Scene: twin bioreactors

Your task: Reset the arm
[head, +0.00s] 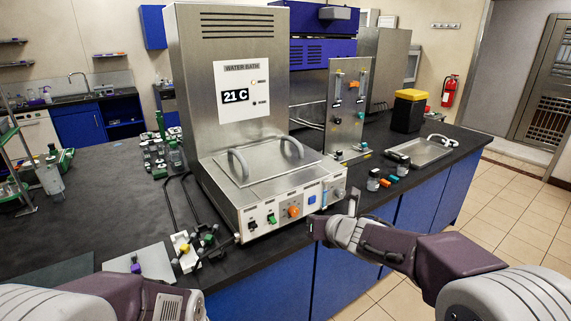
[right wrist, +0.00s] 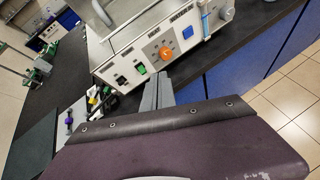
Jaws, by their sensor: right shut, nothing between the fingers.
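My right gripper (head: 314,224) is shut and empty, just in front of the water bath's control panel in the head view. In the right wrist view its grey fingers (right wrist: 158,92) are together and point toward the panel's lower edge. I cannot tell whether they touch it. The steel water bath (head: 199,120) stands on the black bench, its lid closed and its display reading 21 C. Its panel has an orange knob (head: 293,211), a green switch and a blue button. My left arm shows at the lower left of the head view, but its fingers are out of view.
A tubing set with clamps (head: 186,250) and a grey plate (head: 139,264) lie left of the bath on the bench. The tiled floor in front is clear.

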